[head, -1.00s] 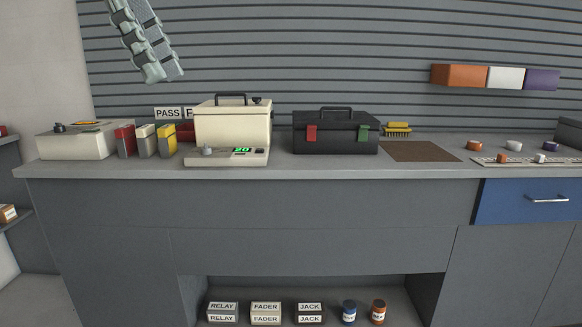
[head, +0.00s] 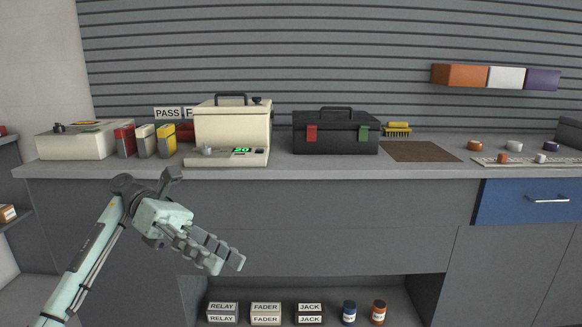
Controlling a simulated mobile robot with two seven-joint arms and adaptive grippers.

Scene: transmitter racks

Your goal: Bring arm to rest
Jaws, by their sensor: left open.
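My left arm comes in from the lower left, and its gripper (head: 228,261) is in front of the cabinet below the bench top. Its fingers point right and down. It is open, with nothing seen between the fingers, and is apart from the bench. My right gripper is not in the head view.
The bench (head: 350,165) carries a cream device (head: 232,125) with a green display, a black toolbox (head: 335,133), a brown mat (head: 420,151) and a yellow brush (head: 397,128). A blue drawer (head: 528,201) is at right. Labelled boxes (head: 265,313) sit in the lower recess.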

